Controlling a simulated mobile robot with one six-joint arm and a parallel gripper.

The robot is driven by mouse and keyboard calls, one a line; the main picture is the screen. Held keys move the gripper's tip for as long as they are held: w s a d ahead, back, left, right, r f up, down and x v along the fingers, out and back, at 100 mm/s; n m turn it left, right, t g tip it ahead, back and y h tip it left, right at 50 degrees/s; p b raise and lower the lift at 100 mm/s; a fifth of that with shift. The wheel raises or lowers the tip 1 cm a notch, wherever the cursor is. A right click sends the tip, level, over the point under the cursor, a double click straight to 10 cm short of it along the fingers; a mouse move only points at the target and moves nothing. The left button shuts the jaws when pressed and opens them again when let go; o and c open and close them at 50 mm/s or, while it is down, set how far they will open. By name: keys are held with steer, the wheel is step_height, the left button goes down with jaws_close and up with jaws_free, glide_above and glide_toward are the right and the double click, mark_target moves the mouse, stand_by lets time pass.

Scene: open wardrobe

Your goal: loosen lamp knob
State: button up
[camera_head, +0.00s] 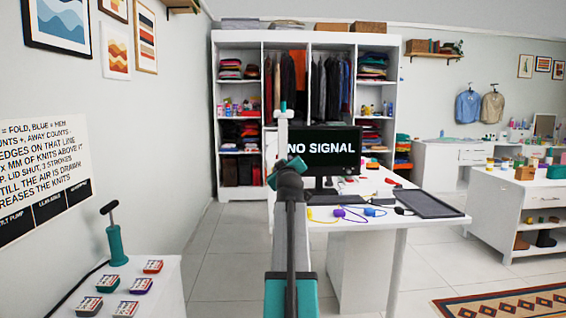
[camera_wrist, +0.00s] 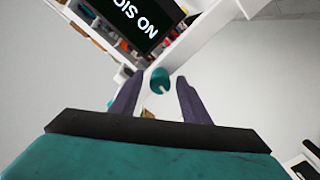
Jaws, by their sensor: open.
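My gripper (camera_wrist: 156,88) is open in the wrist view, with its two dark fingers apart. A small teal cylinder with a pale slot (camera_wrist: 159,80) shows between and beyond the fingertips. It looks apart from both fingers, but I cannot tell its distance or whether it is the lamp knob. No lamp is clearly made out in either view. In the head view my arm reaches forward toward the white desk (camera_head: 372,190), and my fingers are not made out there.
The monitor reading NO SIGNAL (camera_head: 333,148) stands on the desk, just beyond my arm. Cables and a dark flat panel (camera_head: 428,203) lie on the desk's right part. An open wardrobe (camera_head: 393,60) stands behind. A teal pump (camera_head: 115,243) is at left.

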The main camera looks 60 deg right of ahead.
steer(key=shift+m+p, duration=2.05)
steer(key=shift+m, duration=1.65)
jaws_close()
steer(key=shift+n+b, duration=1.85)
steer(key=shift+n, duration=0.35)
